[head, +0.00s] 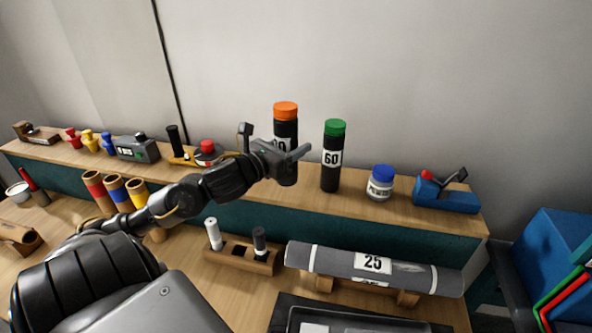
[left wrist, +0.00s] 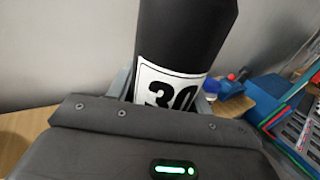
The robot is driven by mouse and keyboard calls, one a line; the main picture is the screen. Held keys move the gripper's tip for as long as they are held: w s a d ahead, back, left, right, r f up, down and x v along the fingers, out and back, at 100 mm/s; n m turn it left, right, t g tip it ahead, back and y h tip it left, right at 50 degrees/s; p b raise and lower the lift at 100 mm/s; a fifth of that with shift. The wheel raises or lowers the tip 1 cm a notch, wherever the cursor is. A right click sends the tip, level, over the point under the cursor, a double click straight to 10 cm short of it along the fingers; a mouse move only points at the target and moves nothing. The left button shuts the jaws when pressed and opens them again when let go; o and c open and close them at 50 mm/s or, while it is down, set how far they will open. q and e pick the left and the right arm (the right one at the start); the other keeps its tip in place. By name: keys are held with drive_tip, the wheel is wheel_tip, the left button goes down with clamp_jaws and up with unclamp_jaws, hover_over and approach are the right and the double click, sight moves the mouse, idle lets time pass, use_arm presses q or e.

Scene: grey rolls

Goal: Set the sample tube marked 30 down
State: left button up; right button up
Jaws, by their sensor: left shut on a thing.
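The sample tube marked 30 (head: 286,126) is black with an orange cap and a white label. It stands upright in my left gripper (head: 294,160), at the raised wooden shelf. The gripper hides part of its label in the head view. In the left wrist view the tube (left wrist: 185,40) is between the fingers and the number 30 reads clearly. My left gripper is shut on it. I cannot tell whether its base touches the shelf. My right gripper is not in view.
A black tube marked 60 (head: 331,157) with a green cap stands close on the right. A blue-lidded jar (head: 380,183) and a blue tool (head: 446,191) stand farther right on the shelf (head: 400,205). A grey roll marked 25 (head: 330,262) lies below in front.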

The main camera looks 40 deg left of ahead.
use_arm(q)
drive_tip(key=shift+w+a+f+b, duration=0.2)
drive_tip(key=shift+w+f+b, duration=0.05)
drive_tip(key=shift+w+f, duration=0.35)
drive_tip(key=shift+w+a+f+b, duration=0.25)
drive_tip(key=shift+w+f, duration=0.25)
drive_tip(key=shift+f, duration=0.2)
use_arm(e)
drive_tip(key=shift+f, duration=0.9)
use_arm(q)
drive_tip(key=f, duration=0.1)
drive_tip(key=f+b, duration=0.2)
drive_tip(key=f, duration=0.1)
drive_tip(key=shift+w, duration=0.3)
drive_tip(key=shift+a, duration=0.1)
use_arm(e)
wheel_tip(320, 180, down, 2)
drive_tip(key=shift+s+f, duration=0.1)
use_arm(q)
drive_tip(key=shift+f+b, duration=0.15)
drive_tip(key=shift+b, duration=0.15)
drive_tip(key=o, duration=1)
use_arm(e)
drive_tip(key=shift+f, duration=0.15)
use_arm(q)
drive_tip(key=shift+s, duration=0.1)
